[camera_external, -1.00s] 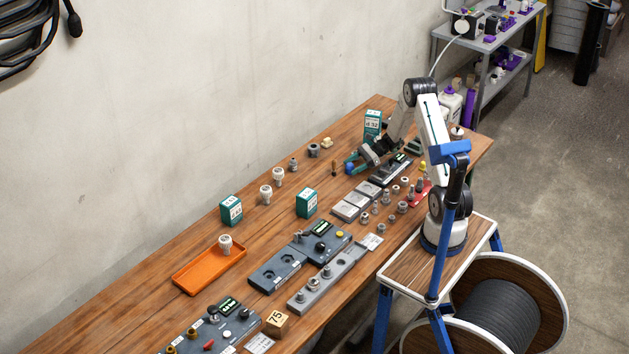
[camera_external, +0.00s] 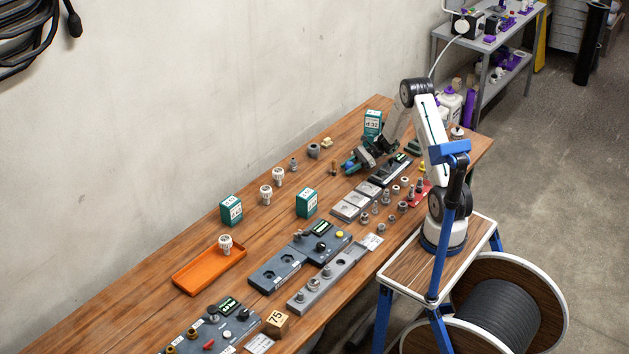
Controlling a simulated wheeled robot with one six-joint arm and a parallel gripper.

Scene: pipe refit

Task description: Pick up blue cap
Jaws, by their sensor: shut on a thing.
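My gripper (camera_external: 356,161) hangs over the far part of the wooden bench, tilted down and to the left. It is shut on a small blue thing at its tips, which looks like the blue cap (camera_external: 349,166). The cap is tiny in this view and partly covered by the fingers, so its exact seat in the jaws is unclear. It seems to be held just above the bench top, but I cannot tell the gap.
Beside the gripper stand a small brass-coloured fitting (camera_external: 334,167) and a dark device with a display (camera_external: 391,168). Grey plates (camera_external: 357,199) and several metal fittings lie nearer. A teal box (camera_external: 373,122) stands behind. An orange tray (camera_external: 209,270) holds a white fitting.

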